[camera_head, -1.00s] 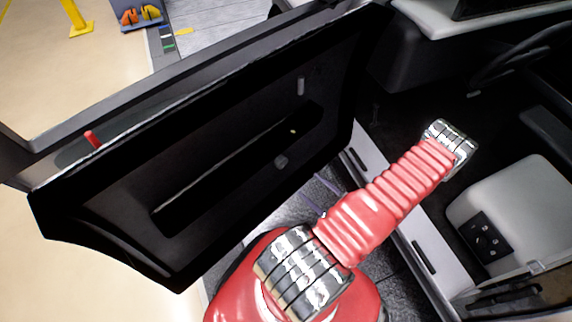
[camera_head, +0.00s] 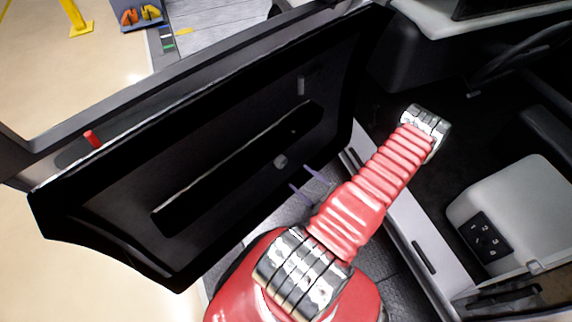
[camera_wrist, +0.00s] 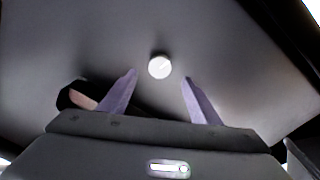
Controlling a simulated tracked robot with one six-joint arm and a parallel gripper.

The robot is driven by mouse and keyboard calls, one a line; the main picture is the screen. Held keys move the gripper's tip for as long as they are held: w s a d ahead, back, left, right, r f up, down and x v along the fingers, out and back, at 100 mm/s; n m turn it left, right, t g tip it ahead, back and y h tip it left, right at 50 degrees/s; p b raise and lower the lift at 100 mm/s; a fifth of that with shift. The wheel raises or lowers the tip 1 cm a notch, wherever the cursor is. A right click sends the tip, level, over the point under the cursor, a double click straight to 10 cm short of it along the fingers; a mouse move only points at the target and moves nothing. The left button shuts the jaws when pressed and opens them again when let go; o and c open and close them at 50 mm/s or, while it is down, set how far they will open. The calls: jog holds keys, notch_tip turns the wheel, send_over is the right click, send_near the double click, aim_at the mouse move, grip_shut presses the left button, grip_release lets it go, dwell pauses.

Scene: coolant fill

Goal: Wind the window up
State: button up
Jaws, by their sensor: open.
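The open vehicle door (camera_head: 230,110) has a dark inner panel with a long recess. A small round grey knob (camera_head: 280,161), perhaps the window winder, sits low on the panel below the recess. It shows as a bright white disc (camera_wrist: 160,67) in the wrist view; no crank arm can be made out. My gripper (camera_head: 306,182) is open and empty, with two purple fingers pointing at the door. It is just right of and below the knob in the head view. In the wrist view the knob appears between and slightly beyond the fingertips. Window glass cannot be clearly told.
A red pin (camera_head: 92,139) stands at the door's top edge. A small grey handle (camera_head: 302,85) is on the panel. The grey door sill (camera_head: 420,250) runs beside my arm.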

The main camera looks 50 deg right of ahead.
aim_at(284, 164)
jog(key=shift+w+d, duration=0.25)
jog(key=shift+w, duration=1.25)
jog(key=shift+w+d, duration=0.2)
jog(key=shift+w, duration=1.3)
jog(key=shift+w+d, duration=0.25)
jog(key=shift+w, duration=1.25)
